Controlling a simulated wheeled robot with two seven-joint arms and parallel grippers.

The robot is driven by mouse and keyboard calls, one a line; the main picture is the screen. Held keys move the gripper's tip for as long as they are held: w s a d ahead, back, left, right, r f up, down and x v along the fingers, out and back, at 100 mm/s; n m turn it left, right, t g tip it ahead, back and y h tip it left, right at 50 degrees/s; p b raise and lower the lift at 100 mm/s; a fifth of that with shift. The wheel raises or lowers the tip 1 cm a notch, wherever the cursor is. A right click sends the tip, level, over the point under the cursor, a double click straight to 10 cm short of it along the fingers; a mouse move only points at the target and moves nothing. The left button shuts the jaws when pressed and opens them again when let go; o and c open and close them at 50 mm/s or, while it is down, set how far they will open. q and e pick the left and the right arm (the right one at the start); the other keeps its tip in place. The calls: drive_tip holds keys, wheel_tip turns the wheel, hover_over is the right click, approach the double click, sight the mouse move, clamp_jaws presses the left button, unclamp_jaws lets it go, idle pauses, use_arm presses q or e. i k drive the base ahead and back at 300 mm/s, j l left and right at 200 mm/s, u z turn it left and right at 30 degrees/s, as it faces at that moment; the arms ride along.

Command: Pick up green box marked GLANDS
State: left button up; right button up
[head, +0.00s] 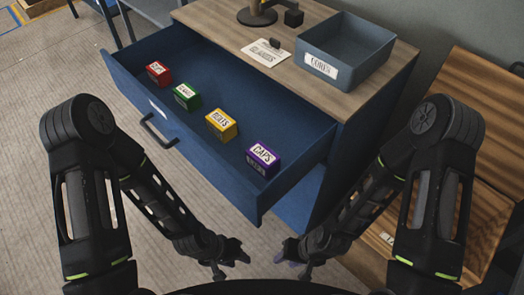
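The green box (187,96) sits in the open blue drawer (185,56), second from the left in a loose row. It has a white label on top whose word is too small to read surely. My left gripper (233,264) is low in the middle of the view, outside and below the drawer, well apart from the green box. Its fingers look spread and empty. My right gripper (290,265) is just right of it, also below the drawer, with its fingers apart and nothing seen between them.
A red box (158,73), a yellow box (221,125) and a purple box marked CAPS (262,160) share the drawer with gaps between. The drawer's front wall with its handle (158,131) faces me. On the cabinet top (222,20) stand a grey labelled bin (345,48) and a paper card (266,53).

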sight(185, 95)
drive_tip(key=k+j+z, duration=0.45)
drive_tip(key=j, duration=0.15)
drive_tip(key=k+j+z, duration=0.5)
